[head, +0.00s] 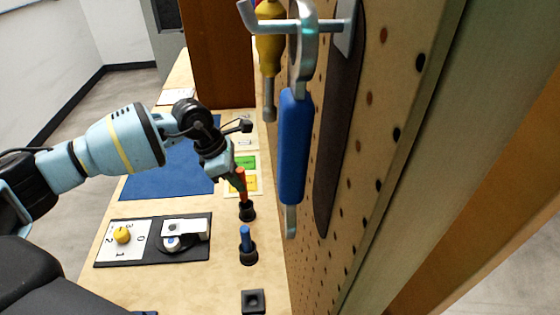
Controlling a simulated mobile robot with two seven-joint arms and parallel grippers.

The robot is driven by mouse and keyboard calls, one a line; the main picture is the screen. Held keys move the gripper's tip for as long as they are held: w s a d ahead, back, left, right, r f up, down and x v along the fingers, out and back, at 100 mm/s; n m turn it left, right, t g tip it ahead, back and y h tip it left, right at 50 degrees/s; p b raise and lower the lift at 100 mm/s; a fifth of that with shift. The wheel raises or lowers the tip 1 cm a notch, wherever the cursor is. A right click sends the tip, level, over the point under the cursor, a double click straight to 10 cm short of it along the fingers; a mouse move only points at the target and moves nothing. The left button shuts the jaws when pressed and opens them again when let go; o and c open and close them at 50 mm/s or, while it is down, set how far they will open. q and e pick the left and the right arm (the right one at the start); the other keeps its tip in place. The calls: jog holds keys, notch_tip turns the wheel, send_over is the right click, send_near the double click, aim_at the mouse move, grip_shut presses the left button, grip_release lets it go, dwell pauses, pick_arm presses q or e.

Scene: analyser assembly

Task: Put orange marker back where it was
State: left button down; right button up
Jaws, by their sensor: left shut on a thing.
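My left gripper (234,165) is shut on the orange marker (241,184) and points down over the table. The marker stands nearly upright, slightly tilted, and its top is hidden by the gripper. Its lower end meets the opening of a black round holder (247,212) in the picture. I cannot tell how deep it sits in there. A blue marker (245,235) stands in a second black holder (248,254) nearer to me. A black square holder (253,300) at the front looks empty. My right gripper is not in view.
A pegboard (371,130) with a blue-handled tool (294,145) and a yellow screwdriver (269,50) on hooks rises close at right. A blue mat (170,172) and green and yellow cards lie further back.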

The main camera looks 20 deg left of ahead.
pick_arm(q)
jog(key=shift+f, duration=2.9)
jog(key=c, duration=1.3)
grip_release()
jog(key=shift+s, duration=0.1)
jog(key=shift+r, duration=0.1)
jog(key=shift+a+r, duration=0.15)
jog(key=shift+r, duration=0.4)
jog(key=v, duration=1)
jog(key=shift+r, duration=0.5)
